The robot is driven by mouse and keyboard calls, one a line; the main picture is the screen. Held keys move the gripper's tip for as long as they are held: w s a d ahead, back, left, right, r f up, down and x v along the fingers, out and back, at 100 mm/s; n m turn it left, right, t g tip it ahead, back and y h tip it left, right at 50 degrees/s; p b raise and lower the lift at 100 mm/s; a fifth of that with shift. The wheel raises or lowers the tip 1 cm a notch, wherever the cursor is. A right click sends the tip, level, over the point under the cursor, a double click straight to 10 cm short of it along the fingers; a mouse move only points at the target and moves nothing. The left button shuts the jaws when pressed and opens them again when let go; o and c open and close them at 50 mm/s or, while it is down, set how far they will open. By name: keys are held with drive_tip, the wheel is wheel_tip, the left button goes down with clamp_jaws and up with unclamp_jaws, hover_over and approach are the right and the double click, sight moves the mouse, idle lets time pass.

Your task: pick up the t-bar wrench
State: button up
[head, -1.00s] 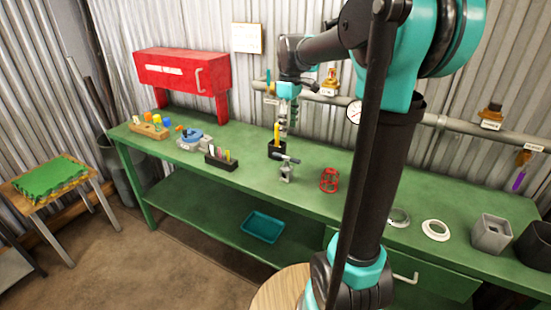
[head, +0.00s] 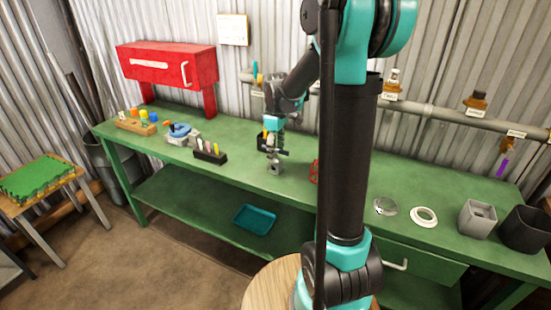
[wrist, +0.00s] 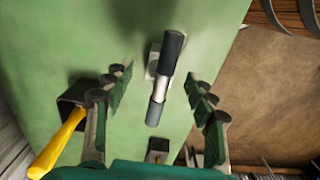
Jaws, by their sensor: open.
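The t-bar wrench shows in the wrist view as a crossbar with dark grips and a bare metal middle (wrist: 161,88). It is above a pale grey block (wrist: 153,62). In the head view the grey block (head: 274,168) stands on the green bench (head: 240,142), and my gripper (head: 271,147) is just over it, partly hiding the wrench. In the wrist view my gripper (wrist: 158,80) is open, with one finger on each side of the crossbar and a visible gap on both sides. The wrench's lower part is hidden under its bar.
A black holder with a yellow-handled tool (wrist: 62,140) is close to the left finger in the wrist view. A black rack (head: 210,156) stands left of the wrench; a red cage-like object (head: 314,172) is to its right, partly behind my arm.

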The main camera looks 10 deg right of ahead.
sight(276, 160)
drive_tip(key=shift+f, duration=1.8)
clamp_jaws()
